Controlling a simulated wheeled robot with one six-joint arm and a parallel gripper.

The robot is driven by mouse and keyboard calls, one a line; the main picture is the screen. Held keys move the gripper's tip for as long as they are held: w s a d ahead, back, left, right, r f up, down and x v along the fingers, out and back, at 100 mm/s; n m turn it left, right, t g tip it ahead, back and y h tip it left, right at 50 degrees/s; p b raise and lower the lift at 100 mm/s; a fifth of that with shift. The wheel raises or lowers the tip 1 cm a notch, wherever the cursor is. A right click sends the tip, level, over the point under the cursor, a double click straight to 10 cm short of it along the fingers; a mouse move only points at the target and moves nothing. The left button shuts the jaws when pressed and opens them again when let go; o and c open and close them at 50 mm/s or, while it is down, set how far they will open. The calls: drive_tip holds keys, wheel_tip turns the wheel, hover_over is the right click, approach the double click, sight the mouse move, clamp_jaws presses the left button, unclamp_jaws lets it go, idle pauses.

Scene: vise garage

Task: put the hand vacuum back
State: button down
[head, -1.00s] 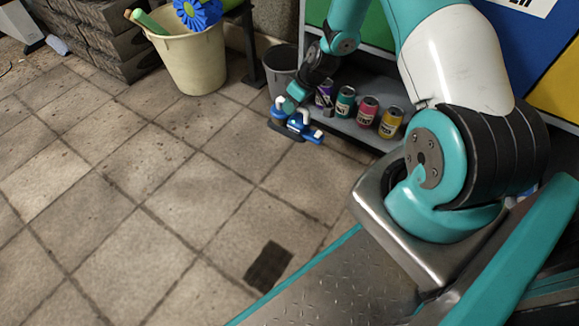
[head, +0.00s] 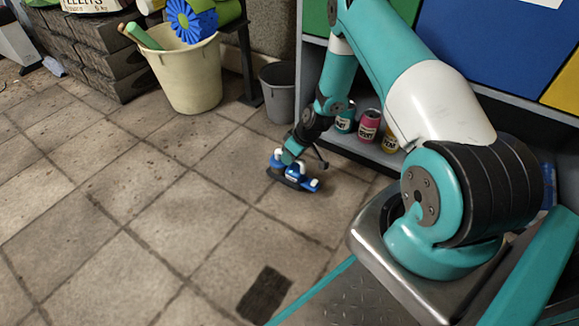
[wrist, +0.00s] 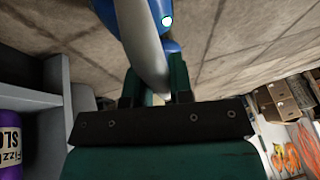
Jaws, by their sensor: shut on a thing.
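The hand vacuum (head: 302,173), blue and white with a dark part, is held in my gripper (head: 289,157), above the tiled floor and in front of the low shelf. In the wrist view my gripper (wrist: 157,88) is shut on a pale grey curved part of the vacuum (wrist: 145,40), with blue body showing at the top. The far end of the vacuum runs out of the wrist view.
Cans (head: 368,126) stand on the shelf (head: 345,148); a purple can (wrist: 10,140) shows in the wrist view. A grey bin (head: 280,95) and a cream bucket (head: 188,80) stand behind. The floor at left is clear.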

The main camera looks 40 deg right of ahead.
sight(293, 167)
drive_tip(key=shift+f+b, duration=0.75)
drive_tip(key=shift+f, duration=0.9)
drive_tip(key=shift+f, duration=0.15)
drive_tip(key=c, duration=1)
unclamp_jaws()
